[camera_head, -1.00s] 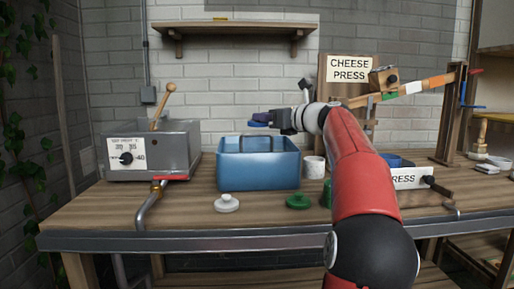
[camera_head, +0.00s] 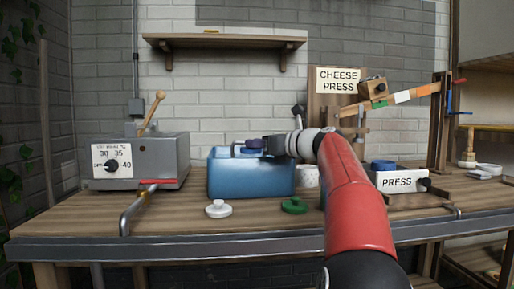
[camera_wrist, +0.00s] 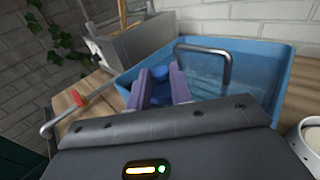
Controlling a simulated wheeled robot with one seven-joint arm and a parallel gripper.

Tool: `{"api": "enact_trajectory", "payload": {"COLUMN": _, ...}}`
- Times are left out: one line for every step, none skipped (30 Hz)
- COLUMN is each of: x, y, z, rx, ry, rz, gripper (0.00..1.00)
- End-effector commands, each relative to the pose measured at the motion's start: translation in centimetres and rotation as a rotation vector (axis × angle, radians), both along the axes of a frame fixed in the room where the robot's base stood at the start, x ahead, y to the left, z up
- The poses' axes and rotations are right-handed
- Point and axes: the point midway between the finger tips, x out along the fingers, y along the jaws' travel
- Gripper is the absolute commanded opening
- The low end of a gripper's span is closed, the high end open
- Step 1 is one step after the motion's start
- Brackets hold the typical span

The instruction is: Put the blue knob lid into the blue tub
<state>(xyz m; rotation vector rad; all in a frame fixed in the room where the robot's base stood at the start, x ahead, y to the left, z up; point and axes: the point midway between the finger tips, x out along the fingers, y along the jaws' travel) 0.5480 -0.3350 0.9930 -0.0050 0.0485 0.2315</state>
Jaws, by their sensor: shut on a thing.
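The blue knob lid (camera_head: 250,150) is held in my gripper (camera_head: 262,144), at about the height of the top of the blue tub (camera_head: 250,180). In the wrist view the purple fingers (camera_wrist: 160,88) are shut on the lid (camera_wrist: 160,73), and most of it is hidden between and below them. The tub (camera_wrist: 278,82) shows there as an open box with a metal handle, and the fingers are over its near left part. I cannot tell whether the lid touches the tub.
A white knob lid (camera_head: 218,209) and a green one (camera_head: 294,205) lie on the bench in front of the tub. A grey control box (camera_head: 150,160) stands left. A white pot (camera_head: 307,176) and a white PRESS box (camera_head: 398,182) are right.

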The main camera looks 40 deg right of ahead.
Motion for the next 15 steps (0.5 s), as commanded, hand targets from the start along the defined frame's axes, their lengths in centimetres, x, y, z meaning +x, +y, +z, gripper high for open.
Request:
{"api": "enact_trajectory", "payload": {"x": 0.02, "y": 0.01, "z": -0.02, "rx": 0.000, "ry": 0.000, "rz": 0.000, "gripper": 0.00}}
{"api": "enact_trajectory", "payload": {"x": 0.02, "y": 0.02, "z": -0.11, "rx": 0.000, "ry": 0.000, "rz": 0.000, "gripper": 0.00}}
{"api": "enact_trajectory", "payload": {"x": 0.02, "y": 0.03, "z": -0.28, "rx": 0.000, "ry": 0.000, "rz": 0.000, "gripper": 0.00}}
{"api": "enact_trajectory", "payload": {"x": 0.03, "y": 0.03, "z": -0.39, "rx": 0.000, "ry": 0.001, "rz": 0.000, "gripper": 0.00}}
{"api": "enact_trajectory", "payload": {"x": 0.03, "y": 0.03, "z": -0.50, "rx": 0.000, "ry": 0.001, "rz": 0.001, "gripper": 0.00}}
{"api": "enact_trajectory", "payload": {"x": 0.03, "y": 0.03, "z": -0.62, "rx": 0.000, "ry": 0.001, "rz": 0.001, "gripper": 0.00}}
{"api": "enact_trajectory", "payload": {"x": 0.04, "y": 0.04, "z": -0.72, "rx": 0.000, "ry": 0.001, "rz": 0.001, "gripper": 0.00}}
{"api": "enact_trajectory", "payload": {"x": 0.03, "y": 0.04, "z": -0.81, "rx": 0.000, "ry": 0.001, "rz": 0.001, "gripper": 0.00}}
{"api": "enact_trajectory", "payload": {"x": 0.04, "y": 0.04, "z": -0.93, "rx": 0.000, "ry": 0.001, "rz": 0.001, "gripper": 0.00}}
{"api": "enact_trajectory", "payload": {"x": 0.04, "y": 0.04, "z": -0.92, "rx": 0.000, "ry": 0.001, "rz": 0.001, "gripper": 0.22}}
{"api": "enact_trajectory", "payload": {"x": 0.03, "y": 0.04, "z": -0.84, "rx": 0.000, "ry": 0.000, "rz": 0.001, "gripper": 0.26}}
{"api": "enact_trajectory", "payload": {"x": 0.03, "y": 0.03, "z": -0.83, "rx": 0.000, "ry": 0.000, "rz": 0.001, "gripper": 0.32}}
{"api": "enact_trajectory", "payload": {"x": 0.03, "y": 0.03, "z": -0.82, "rx": 0.000, "ry": 0.000, "rz": 0.001, "gripper": 0.35}}
{"api": "enact_trajectory", "payload": {"x": 0.03, "y": 0.03, "z": -0.82, "rx": 0.000, "ry": 0.000, "rz": 0.001, "gripper": 0.39}}
{"api": "enact_trajectory", "payload": {"x": 0.03, "y": 0.03, "z": -0.83, "rx": 0.000, "ry": 0.000, "rz": 0.001, "gripper": 0.43}}
